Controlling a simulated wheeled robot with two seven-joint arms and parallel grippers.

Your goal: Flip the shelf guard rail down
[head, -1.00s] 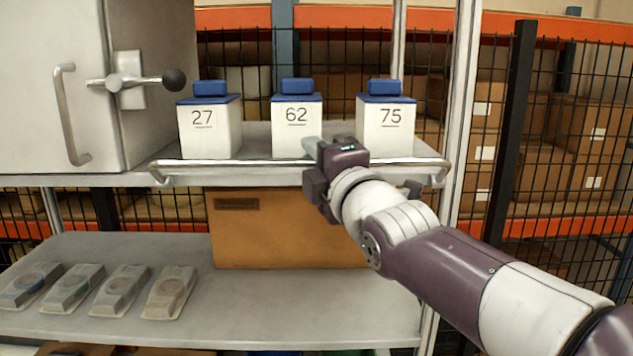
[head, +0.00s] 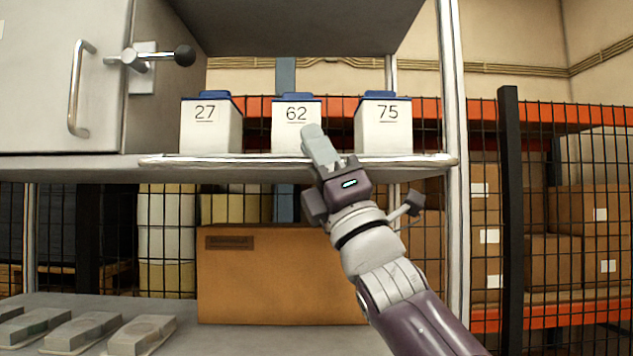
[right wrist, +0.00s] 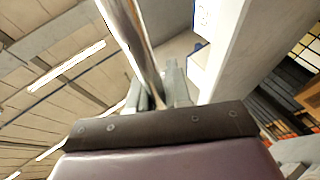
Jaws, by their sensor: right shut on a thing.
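The guard rail (head: 230,161) is a thin shiny metal bar along the front edge of the shelf, level with the shelf surface in the head view. My right gripper (head: 318,148) is at the middle of the rail, coming from below, with pale fingers pointing up in front of box 62. It is shut on the rail. In the right wrist view, the rail (right wrist: 132,38) runs down to the gripper's fingers (right wrist: 162,90); the exact contact is partly hidden. My left gripper is not in view.
White boxes with blue lids stand on the shelf: 27 (head: 210,128), 62 (head: 290,135) and 75 (head: 385,128). A grey cabinet (head: 60,70) with a handle is at left. A brown carton (head: 270,280) is below. A metal post (head: 455,200) stands right of the rail.

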